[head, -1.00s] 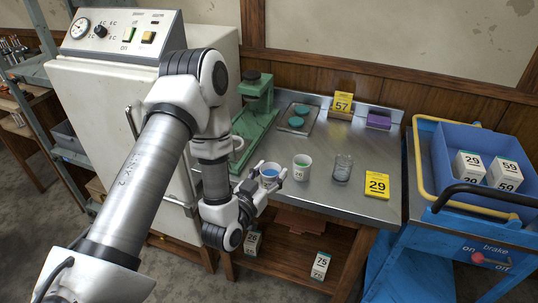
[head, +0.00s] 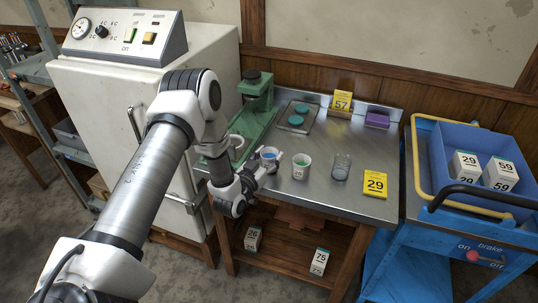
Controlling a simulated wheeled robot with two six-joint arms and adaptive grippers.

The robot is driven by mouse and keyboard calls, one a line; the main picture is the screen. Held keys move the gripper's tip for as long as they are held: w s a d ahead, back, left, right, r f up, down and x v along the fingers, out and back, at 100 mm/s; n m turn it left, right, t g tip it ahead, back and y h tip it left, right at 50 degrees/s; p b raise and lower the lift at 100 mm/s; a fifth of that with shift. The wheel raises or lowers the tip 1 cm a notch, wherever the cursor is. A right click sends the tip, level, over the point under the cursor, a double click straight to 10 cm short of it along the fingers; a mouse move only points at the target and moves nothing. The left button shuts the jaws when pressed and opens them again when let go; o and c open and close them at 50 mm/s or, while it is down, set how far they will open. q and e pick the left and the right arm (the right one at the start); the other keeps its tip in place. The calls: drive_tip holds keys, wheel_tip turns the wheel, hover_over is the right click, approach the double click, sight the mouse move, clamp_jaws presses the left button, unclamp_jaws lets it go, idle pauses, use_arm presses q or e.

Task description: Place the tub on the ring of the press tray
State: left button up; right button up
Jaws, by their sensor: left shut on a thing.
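My left gripper (head: 268,161) is shut on a small white tub (head: 269,153) with blue contents, held above the front left part of the steel bench. The green press (head: 256,103) stands at the back left of the bench. A pale round ring (head: 237,142) shows at its front, partly hidden by my left arm; the tray under it is mostly hidden. The held tub is to the right of the ring and apart from it. My right gripper is not in view.
A white tub with green contents (head: 301,167) and a glass beaker (head: 341,166) stand just right of the held tub. A white cabinet (head: 120,110) stands left.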

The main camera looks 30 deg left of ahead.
use_arm(q)
drive_tip(key=shift+f+b, duration=0.3)
drive_tip(key=o, duration=1.2)
drive_tip(key=shift+r, duration=0.1)
drive_tip(key=shift+s, duration=0.1)
